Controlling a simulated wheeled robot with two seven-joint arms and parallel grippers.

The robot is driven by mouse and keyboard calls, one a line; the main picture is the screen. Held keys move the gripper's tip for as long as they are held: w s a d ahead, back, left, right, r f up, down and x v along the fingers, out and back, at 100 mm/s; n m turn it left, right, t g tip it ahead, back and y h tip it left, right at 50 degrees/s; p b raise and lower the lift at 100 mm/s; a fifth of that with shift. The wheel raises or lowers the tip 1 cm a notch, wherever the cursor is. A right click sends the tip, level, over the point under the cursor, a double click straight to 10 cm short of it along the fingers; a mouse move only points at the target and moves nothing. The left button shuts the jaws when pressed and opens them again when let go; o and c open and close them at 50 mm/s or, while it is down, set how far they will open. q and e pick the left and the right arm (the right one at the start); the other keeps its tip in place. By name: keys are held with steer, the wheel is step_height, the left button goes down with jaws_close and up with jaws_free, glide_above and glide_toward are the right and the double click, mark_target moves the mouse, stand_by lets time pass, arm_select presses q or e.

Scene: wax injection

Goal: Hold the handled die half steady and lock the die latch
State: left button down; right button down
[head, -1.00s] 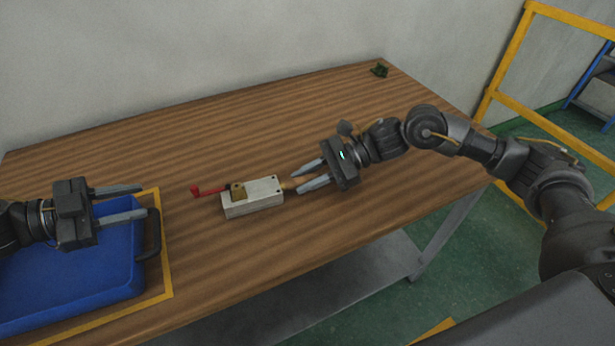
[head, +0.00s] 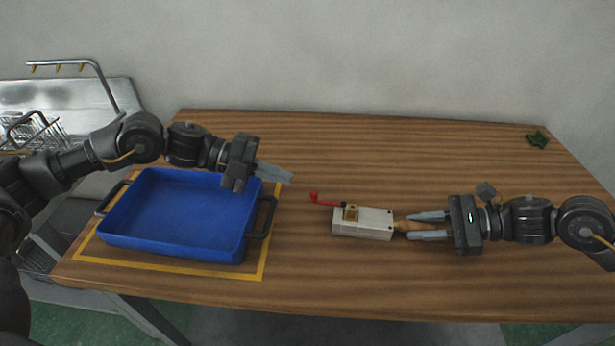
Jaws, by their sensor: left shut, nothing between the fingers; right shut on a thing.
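The die is a pale grey block (head: 372,224) lying on the wooden table (head: 440,285) right of centre. A brass piece (head: 351,212) sits on top near its left end. A red latch lever (head: 326,200) extends from there past the block's left end, its knob sticking up. A short wooden handle (head: 402,225) sticks out of the right end. My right gripper (head: 408,226) comes from the right and is shut on this handle. My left gripper (head: 290,179) is shut and empty, above the table to the left of the latch, with its fingers pointing right.
An empty blue tray (head: 180,244) with dark handles stands in a yellow taped outline (head: 150,268) on the left, partly under my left arm. A metal rack (head: 60,95) stands beyond the table's left end.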

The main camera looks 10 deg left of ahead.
arm_select(q)
steer(key=w+d+m, duration=0.1)
steer(key=m, duration=0.2)
steer(key=w+d+f+m+g+y, duration=0.1)
steer(key=m, duration=0.3)
steer(key=w+d+f+m+g+y, duration=0.1)
steer(key=m, duration=0.3)
steer(key=shift+d, duration=0.1)
steer(key=shift+w+f+m+g+y, duration=0.15)
steer(key=shift+m+g+y, duration=0.15)
steer(key=shift+m, duration=0.3)
steer(key=shift+w+f+m+g+y, duration=0.1)
steer(key=shift+w+m+g+y, duration=0.1)
steer(key=shift+m+y, duration=0.3)
steer(key=m, duration=0.2)
steer(key=w+m+y, duration=0.1)
steer(key=m, duration=0.1)
steer(key=w+m+y, duration=0.1)
steer(key=m, duration=0.2)
steer(key=shift+w+a+r+g, duration=0.2)
steer(key=shift+a+r+g, duration=0.1)
steer(key=shift+a+g, duration=0.1)
step_height(320, 180, up, 10)
steer(key=w+a+m+y, duration=0.1)
steer(key=a+m+y, duration=0.2)
steer(key=m, duration=0.9)
steer(key=shift+f+g+y, duration=0.2)
steer(key=shift+g+y, duration=0.1)
steer(key=shift+y, duration=0.9)
steer(key=shift+w, duration=0.1)
